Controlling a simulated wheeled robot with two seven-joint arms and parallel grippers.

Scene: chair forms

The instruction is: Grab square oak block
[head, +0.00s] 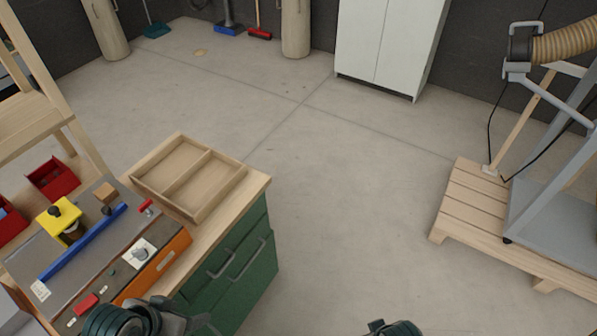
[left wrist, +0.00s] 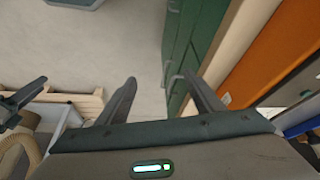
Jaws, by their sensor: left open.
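A small brown wooden block (head: 106,192), which looks like the square oak block, sits on the grey top of the workbench unit at the left, by the far end of a blue bar (head: 85,240). My left gripper (head: 178,318) is low in the head view, at the bench's near edge, well apart from the block. In the left wrist view its two fingers (left wrist: 160,78) are spread with nothing between them. The block does not show there. Only a dark bit of my right arm shows at the bottom edge of the head view; its fingers are out of sight.
A divided wooden tray (head: 205,152) lies on the bench beyond the orange panel (head: 165,260). A yellow item (head: 60,221) and red bins (head: 53,178) crowd the block's left. Green drawers (head: 245,265) are below. The floor to the right is clear up to a pallet (head: 470,215).

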